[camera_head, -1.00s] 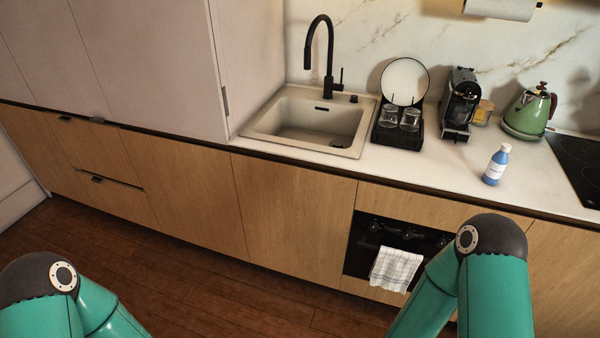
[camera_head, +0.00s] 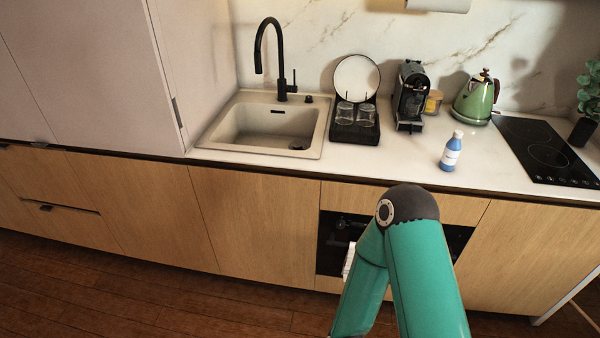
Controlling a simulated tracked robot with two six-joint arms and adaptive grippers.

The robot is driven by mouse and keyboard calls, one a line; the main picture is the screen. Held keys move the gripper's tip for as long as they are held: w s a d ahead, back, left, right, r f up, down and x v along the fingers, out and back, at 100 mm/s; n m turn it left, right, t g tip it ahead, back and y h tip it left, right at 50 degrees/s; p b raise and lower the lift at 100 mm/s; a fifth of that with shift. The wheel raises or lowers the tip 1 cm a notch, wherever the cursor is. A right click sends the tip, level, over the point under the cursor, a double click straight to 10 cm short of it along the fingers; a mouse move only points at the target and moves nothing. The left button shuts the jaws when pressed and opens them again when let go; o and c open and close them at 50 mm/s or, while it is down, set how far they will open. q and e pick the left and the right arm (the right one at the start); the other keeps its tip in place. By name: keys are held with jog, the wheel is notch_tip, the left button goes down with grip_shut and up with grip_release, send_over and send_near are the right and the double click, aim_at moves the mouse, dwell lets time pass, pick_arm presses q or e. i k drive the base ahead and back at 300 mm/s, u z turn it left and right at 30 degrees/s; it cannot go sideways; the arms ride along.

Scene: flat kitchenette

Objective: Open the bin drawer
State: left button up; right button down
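Wooden cabinet fronts run under the counter, and those in view look shut. The front below the sink (camera_head: 262,228) is plain and closed. I cannot tell which front is the bin drawer. My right arm's teal links show in front of the oven, but its gripper is out of view. My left arm and gripper are out of view.
The counter holds a sink (camera_head: 270,125), a dish rack (camera_head: 354,130), a coffee machine (camera_head: 411,95), a green kettle (camera_head: 476,98), a blue bottle (camera_head: 451,152) and a hob (camera_head: 545,152). The oven (camera_head: 335,235) is partly hidden by my arm. The wooden floor (camera_head: 200,300) looks clear.

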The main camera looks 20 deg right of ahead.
aim_at(261, 227)
jog(key=i, duration=0.9)
jog(key=z, duration=0.05)
